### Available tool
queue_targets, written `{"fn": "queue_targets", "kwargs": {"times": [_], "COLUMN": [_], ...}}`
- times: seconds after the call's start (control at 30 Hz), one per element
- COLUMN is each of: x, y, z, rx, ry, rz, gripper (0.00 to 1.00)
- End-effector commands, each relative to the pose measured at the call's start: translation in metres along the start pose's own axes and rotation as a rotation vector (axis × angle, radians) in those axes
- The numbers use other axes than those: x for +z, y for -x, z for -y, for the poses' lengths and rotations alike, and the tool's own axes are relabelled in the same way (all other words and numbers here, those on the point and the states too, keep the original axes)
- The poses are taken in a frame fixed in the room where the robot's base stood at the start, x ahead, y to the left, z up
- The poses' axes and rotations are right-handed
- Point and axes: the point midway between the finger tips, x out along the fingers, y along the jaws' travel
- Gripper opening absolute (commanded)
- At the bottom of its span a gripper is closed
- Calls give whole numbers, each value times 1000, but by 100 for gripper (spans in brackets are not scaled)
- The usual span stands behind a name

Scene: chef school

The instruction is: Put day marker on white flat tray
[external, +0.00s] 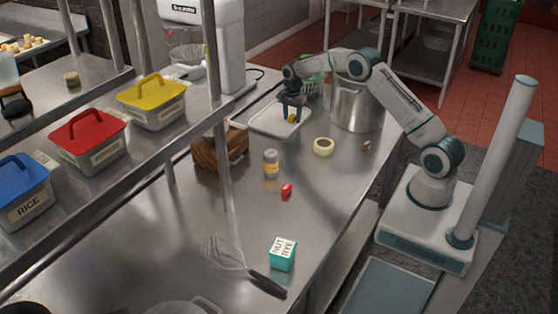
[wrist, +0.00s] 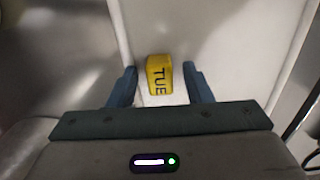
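The day marker (wrist: 159,75) is a small yellow block with "TUE" on it. It shows in the wrist view between the two fingers of my gripper (wrist: 159,68), with a gap on each side. The white flat tray (wrist: 225,40) lies under it, and the marker appears to rest on the tray. In the external view the tray (external: 262,123) is on the steel counter, and my gripper (external: 292,112) points down over its right part. A bit of the yellow marker (external: 291,119) shows below the fingers.
A roll of tape (external: 323,147), a small jar (external: 271,163) and a wooden block (external: 215,150) are in front. The counter's middle is mostly free.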

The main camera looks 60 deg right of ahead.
Motion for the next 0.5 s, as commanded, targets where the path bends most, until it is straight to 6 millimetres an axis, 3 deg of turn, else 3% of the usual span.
{"fn": "queue_targets", "kwargs": {"times": [0.37,0.5], "x": [0,0], "y": [7,29], "z": [0,1], "rx": [-2,-5], "ry": [0,0], "rz": [0,-1], "gripper": [45,45]}}
